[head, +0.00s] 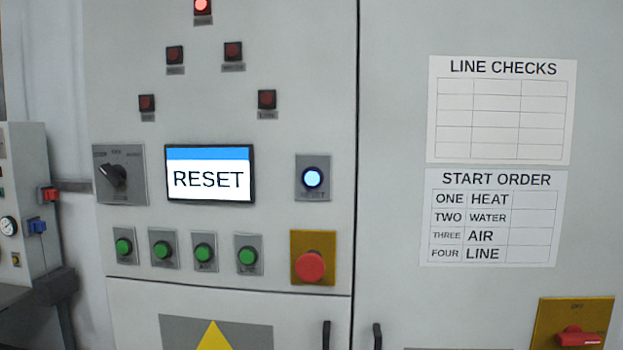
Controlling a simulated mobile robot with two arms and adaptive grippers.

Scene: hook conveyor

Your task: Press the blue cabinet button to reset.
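The blue cabinet button (312,178) sits on a small grey plate labelled RESET, right of the screen, and glows light blue. The screen (209,174) on the cabinet door shows the word RESET under a blue band. The cabinet (388,150) is light grey and fills most of the head view. Neither of my grippers shows in the head view.
Below the screen is a row of several green buttons (205,252). A red mushroom button (310,266) on a yellow plate sits under the blue button. A rotary switch (113,175) is at left. A red-handled switch (577,338) is at lower right. The top red lamp (202,6) is lit.

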